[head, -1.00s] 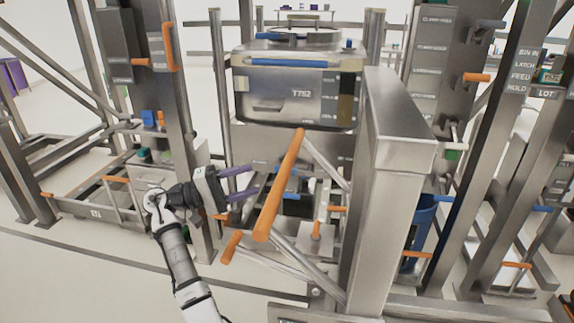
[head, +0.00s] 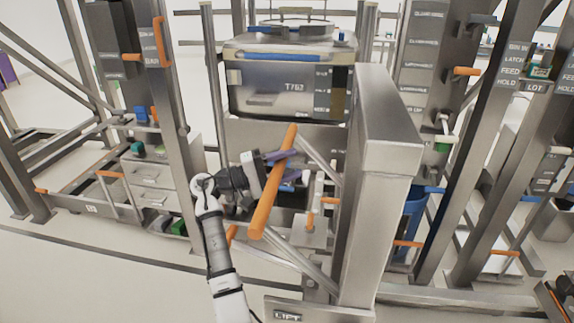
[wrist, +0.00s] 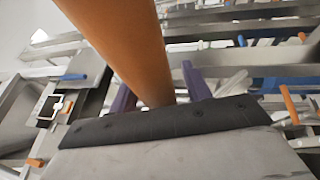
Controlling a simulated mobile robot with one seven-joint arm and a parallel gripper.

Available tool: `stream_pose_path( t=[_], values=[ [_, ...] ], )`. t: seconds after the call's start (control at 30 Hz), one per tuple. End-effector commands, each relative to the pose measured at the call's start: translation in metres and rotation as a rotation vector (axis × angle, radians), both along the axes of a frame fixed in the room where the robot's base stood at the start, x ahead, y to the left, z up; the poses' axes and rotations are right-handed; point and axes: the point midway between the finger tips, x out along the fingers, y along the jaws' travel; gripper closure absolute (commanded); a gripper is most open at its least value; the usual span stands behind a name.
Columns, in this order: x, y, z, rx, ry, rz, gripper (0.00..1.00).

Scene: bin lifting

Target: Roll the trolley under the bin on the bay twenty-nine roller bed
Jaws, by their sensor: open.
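The bin (head: 285,85), a metal box marked with a T number, stands upright at the back centre of the head view. The trolley appears to be the grey-columned unit (head: 378,190) with a LIFT label on its base, in front and to the right of the bin. A long orange handle bar (head: 272,190) slants on its left side. My gripper (head: 284,163) is open at this bar. In the wrist view the bar (wrist: 140,45) passes between the purple fingers (wrist: 158,88), with no clear grip on it. The bay number is not readable.
A steel frame post (head: 172,100) stands left of my arm, with drawers (head: 150,175) beside it. A labelled post (head: 432,70) and a blue container (head: 412,215) are on the right. The floor at the front left is clear.

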Motion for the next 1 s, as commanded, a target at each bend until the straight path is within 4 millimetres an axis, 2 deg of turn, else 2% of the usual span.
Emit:
stream_pose_path(
  t=[0.07, 0.4, 0.77, 1.0],
  values=[
    [0.000, 0.000, 0.000, 0.000, 0.000, 0.000, 0.54],
    [0.000, 0.000, 0.000, 0.000, 0.000, 0.000, 0.99],
    [-0.001, -0.005, 0.000, 0.001, 0.001, -0.002, 1.00],
    [-0.008, -0.035, -0.001, 0.005, 0.000, -0.013, 1.00]
  ],
)
